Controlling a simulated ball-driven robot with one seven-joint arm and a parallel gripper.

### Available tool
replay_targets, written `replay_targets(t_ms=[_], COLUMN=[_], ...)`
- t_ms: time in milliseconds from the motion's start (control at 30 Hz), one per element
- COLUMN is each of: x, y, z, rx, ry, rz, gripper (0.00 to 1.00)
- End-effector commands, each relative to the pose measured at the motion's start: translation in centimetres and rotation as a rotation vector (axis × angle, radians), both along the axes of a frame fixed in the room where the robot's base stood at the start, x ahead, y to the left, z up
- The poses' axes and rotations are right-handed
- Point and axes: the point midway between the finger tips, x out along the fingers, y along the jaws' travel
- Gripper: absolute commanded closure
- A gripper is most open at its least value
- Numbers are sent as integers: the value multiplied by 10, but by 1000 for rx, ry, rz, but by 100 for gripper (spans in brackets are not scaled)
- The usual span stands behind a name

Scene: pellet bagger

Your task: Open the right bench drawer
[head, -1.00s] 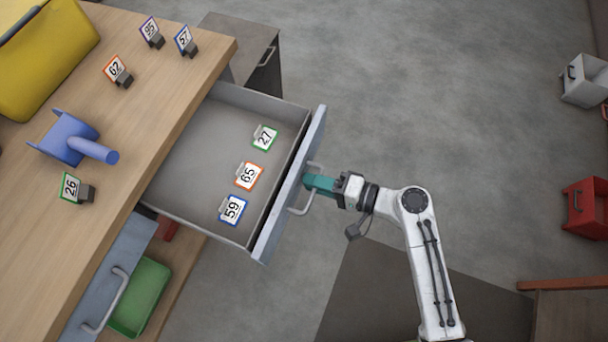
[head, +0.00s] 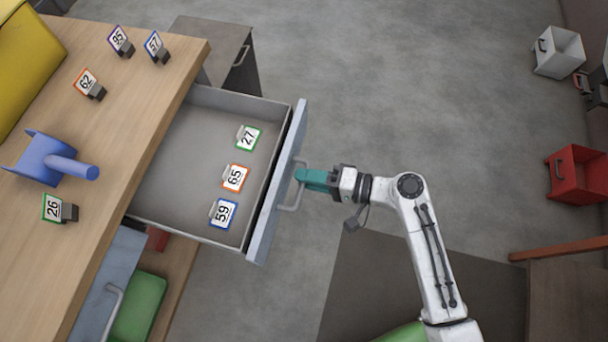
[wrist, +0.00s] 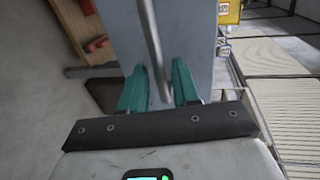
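The right bench drawer (head: 190,185) is pulled well out from the wooden bench (head: 165,110). Its grey inside shows three number cards, 27 (head: 248,137), 65 (head: 235,177) and 59 (head: 222,214). The drawer front (head: 262,228) carries a bar handle (head: 292,207), which also shows in the wrist view (wrist: 150,35). My gripper (head: 300,176) is at the handle, outside the drawer front. In the wrist view its teal fingers (wrist: 160,85) stand apart on either side of the bar, with small gaps showing.
Another drawer front (head: 100,285) with a handle is at lower left, near a green bin (head: 140,308). A red bin (head: 580,175) and white bin (head: 560,55) stand right.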

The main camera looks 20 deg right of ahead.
Motion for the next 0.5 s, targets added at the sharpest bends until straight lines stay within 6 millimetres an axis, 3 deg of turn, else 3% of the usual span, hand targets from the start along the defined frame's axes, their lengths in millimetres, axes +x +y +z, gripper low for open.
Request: replay_targets(t_ms=[300,500], x=[-36,-52], y=[-48,-67], z=[12,17], rx=[-1,-1], ry=[0,0], rz=[-4,-2], gripper=[69,69])
